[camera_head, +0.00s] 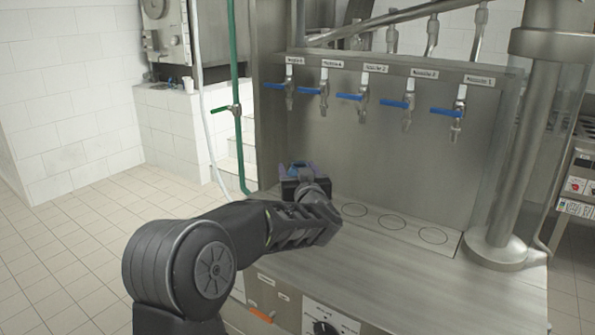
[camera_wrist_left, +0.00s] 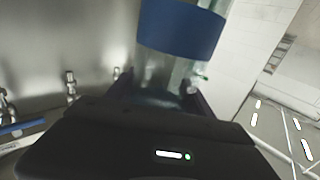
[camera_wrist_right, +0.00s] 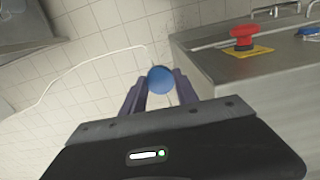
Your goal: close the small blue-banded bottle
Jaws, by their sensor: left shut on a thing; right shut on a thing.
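The small bottle with a wide blue band (camera_wrist_left: 181,29) stands out between the fingers of my left gripper (camera_wrist_left: 162,88), which is shut on its clear lower part. The bottle's top is outside the left wrist view. In the head view, my left gripper (camera_head: 305,180) is above the steel counter near the filler, with a patch of blue at it; most of the bottle is hidden there. My right gripper (camera_wrist_right: 160,92) is shut on a round blue cap (camera_wrist_right: 161,79), seen only in the right wrist view. The cap is apart from the bottle.
Several blue-handled nozzles (camera_head: 362,90) line the filler's back wall above marked circles (camera_head: 392,222) on the counter (camera_head: 410,275). A thick steel post (camera_head: 520,150) stands at the right. A red button (camera_wrist_right: 243,36) sits on a steel surface. The counter's front right is clear.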

